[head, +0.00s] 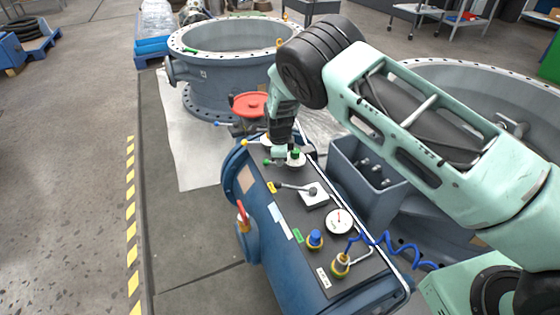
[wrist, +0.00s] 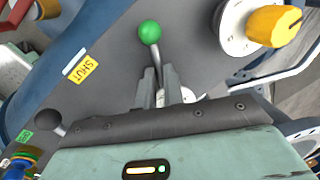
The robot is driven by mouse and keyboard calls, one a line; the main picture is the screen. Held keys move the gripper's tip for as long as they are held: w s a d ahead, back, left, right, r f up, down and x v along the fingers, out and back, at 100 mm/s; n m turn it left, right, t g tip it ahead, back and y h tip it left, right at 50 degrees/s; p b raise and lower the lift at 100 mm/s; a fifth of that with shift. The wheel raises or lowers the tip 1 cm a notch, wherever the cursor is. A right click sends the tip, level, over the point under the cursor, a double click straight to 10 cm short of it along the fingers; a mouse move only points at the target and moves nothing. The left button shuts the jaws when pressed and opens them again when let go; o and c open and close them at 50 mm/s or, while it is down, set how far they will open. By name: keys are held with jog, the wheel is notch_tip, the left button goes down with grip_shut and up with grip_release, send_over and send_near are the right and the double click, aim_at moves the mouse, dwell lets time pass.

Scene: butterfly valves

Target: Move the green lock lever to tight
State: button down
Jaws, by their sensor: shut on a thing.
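The green lock lever shows in the wrist view as a green ball (wrist: 150,32) on a thin grey rod. A small green ball (head: 267,162) at the far end of the dark panel in the head view looks like the same lever. My gripper (wrist: 158,90) is shut on the lever's rod, below the ball, with one finger on each side. In the head view my gripper (head: 281,152) reaches down to the panel's far end. The lever's pivot is mostly hidden under my fingers. I cannot read a tight mark.
A black-balled lever (wrist: 47,118) and a yellow SHUT label (wrist: 81,68) lie to the left. A gauge (head: 339,221), blue knob (head: 315,239) and red handwheel (head: 250,105) are nearby.

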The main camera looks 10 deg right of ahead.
jog(key=shift+w, duration=0.1)
dwell(0.4)
jog(key=c, duration=1.5)
grip_release()
jog(key=shift+d, duration=0.1)
jog(key=s+r, duration=0.3)
jog(key=r, duration=1.4)
jog(key=shift+s+a+p, duration=0.15)
jog(key=shift+a+p, duration=0.25)
jog(key=shift+a, duration=0.05)
